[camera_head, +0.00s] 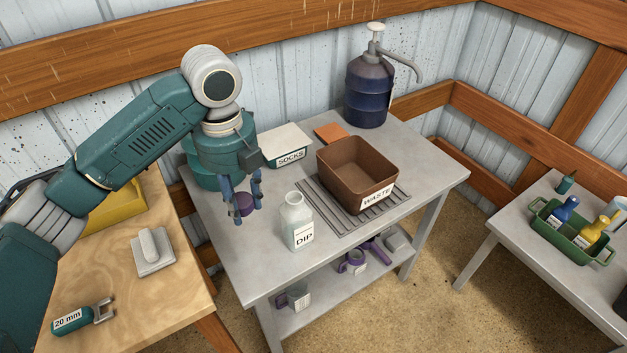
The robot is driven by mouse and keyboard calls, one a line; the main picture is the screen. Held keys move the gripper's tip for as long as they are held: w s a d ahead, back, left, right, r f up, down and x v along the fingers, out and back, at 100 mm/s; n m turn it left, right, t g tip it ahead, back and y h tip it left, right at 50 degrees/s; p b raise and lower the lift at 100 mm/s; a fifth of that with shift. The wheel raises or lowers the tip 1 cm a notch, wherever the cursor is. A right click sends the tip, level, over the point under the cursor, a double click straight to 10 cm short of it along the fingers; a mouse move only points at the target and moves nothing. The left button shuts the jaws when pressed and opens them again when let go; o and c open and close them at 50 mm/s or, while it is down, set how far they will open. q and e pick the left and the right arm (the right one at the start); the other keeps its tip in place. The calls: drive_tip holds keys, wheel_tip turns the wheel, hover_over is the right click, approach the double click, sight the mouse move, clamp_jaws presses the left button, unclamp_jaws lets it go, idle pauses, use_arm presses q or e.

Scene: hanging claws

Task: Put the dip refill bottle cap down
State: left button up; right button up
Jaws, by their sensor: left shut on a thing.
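My left gripper (245,206) points down over the left part of the grey table. It is shut on a purple cap (243,203), partly hidden by the fingers. I cannot tell if the cap touches the tabletop. The white bottle labelled DIP (297,229) stands upright just right of the gripper, apart from it, with its neck uncovered. My right gripper is not in view.
On the grey table (243,267) stand a brown WASTE bin (338,183), a slatted grate (325,214), a SOCKS box (286,152), an orange block (330,132) and a blue pump jug (368,95). The tabletop around the gripper's front is clear.

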use_arm(q)
drive_tip(key=shift+f, duration=0.3)
drive_tip(key=p, duration=0.2)
hover_over(257, 262)
wheel_tip(257, 262, down, 15)
drive_tip(key=shift+r, duration=0.2)
wheel_tip(257, 262, down, 4)
drive_tip(key=shift+f, duration=0.4)
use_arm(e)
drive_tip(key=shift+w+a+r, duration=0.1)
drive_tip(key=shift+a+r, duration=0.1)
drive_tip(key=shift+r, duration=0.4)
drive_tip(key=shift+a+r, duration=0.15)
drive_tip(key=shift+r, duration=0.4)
use_arm(q)
drive_tip(key=shift+f, duration=0.1)
drive_tip(key=o, duration=0.8)
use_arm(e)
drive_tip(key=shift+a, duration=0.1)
use_arm(q)
drive_tip(key=shift+d+r, duration=0.1)
drive_tip(key=shift+r, duration=0.3)
wheel_tip(257, 262, up, 12)
drive_tip(key=shift+f+b, duration=0.25)
drive_tip(key=shift+b, duration=0.2)
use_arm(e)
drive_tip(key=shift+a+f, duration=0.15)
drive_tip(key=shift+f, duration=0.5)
